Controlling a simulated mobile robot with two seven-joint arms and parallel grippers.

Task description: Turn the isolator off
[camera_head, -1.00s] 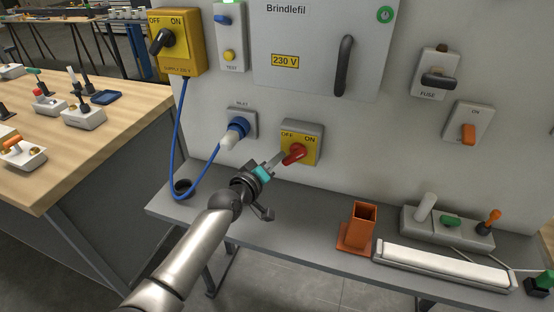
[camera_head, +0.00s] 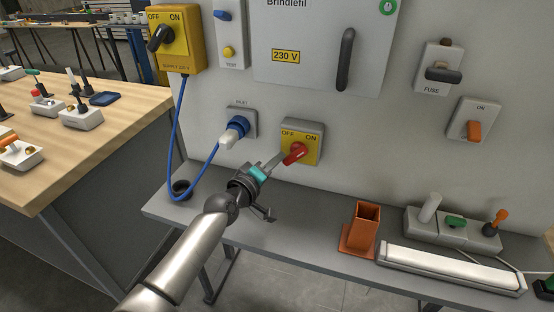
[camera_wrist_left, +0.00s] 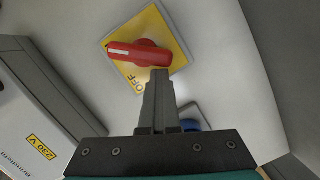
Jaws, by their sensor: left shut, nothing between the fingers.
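The isolator (camera_head: 313,155) is a yellow plate on a grey box on the wall panel, with OFF at its upper left and ON at its upper right. Its red handle (camera_head: 297,153) slants up toward ON. In the left wrist view the red handle (camera_wrist_left: 130,53) has a white mark on its left end, and the OFF label lies below it. My left gripper (camera_head: 279,160) is shut and empty, its tips at the handle's lower left in the head view. In the wrist view the fingertips (camera_wrist_left: 160,76) reach the handle's edge; I cannot tell whether they touch. My right gripper is out of view.
A blue plug (camera_head: 236,128) with a blue cable sits left of the isolator. Another yellow switch (camera_head: 176,40) with a black handle is at upper left. Below, a grey shelf (camera_head: 305,235) carries an orange holder (camera_head: 364,230) and a white bar (camera_head: 450,268).

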